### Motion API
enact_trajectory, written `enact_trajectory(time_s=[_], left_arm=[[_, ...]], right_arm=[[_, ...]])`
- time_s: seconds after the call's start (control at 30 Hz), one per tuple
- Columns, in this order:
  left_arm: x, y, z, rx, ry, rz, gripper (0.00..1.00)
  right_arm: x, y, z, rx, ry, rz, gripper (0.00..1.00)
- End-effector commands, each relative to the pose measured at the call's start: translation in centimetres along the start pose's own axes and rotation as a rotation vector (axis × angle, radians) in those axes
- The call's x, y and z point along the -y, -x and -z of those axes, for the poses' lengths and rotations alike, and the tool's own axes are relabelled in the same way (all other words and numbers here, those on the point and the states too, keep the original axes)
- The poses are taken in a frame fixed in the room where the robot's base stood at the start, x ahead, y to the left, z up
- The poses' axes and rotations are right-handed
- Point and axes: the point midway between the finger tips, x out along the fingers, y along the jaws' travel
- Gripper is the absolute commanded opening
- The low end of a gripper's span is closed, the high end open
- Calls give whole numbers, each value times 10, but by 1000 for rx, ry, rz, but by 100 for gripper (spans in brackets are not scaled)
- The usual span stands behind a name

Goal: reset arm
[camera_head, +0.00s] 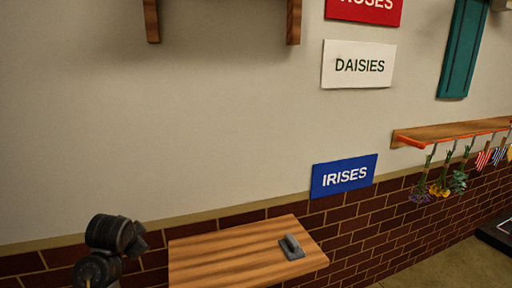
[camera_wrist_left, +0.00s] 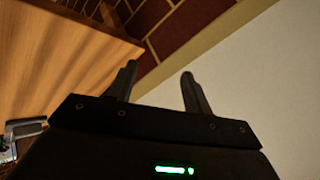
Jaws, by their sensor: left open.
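My left gripper (camera_wrist_left: 157,82) shows in the left wrist view with its two dark fingers apart and nothing between them. Brick and pale wall lie behind the fingers. In the head view a dark part of my left arm stands at the lower left, beside the wooden table; the fingers cannot be made out there. My right gripper is in neither view.
The wooden table (camera_head: 215,262) holds a small grey metal object (camera_head: 291,246) near its right end. Signs reading IRISES (camera_head: 344,176) and DAISIES (camera_head: 358,64) hang on the wall. A wooden rack (camera_head: 440,136) at right carries hanging flower bunches (camera_head: 440,184).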

Motion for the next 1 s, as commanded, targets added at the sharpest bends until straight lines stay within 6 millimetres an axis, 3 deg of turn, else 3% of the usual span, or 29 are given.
enact_trajectory(time_s=[0.03,0.17,0.3,0.4,0.6,0.93,0.97,1.0], left_arm=[[-37,-10,-27,26,25,-31,50],[-120,-16,-89,78,118,-101,50],[-202,1,-153,137,225,-178,50],[-244,19,-186,172,290,-222,50],[-296,54,-230,228,388,-283,50],[-349,109,-277,309,517,-354,50],[-353,110,-279,314,524,-359,50],[-356,96,-280,316,519,-357,50]], right_arm=[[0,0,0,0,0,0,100],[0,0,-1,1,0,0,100],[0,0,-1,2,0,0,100],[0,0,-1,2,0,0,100],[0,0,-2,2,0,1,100],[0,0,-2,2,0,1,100],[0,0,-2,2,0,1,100],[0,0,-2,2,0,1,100]])
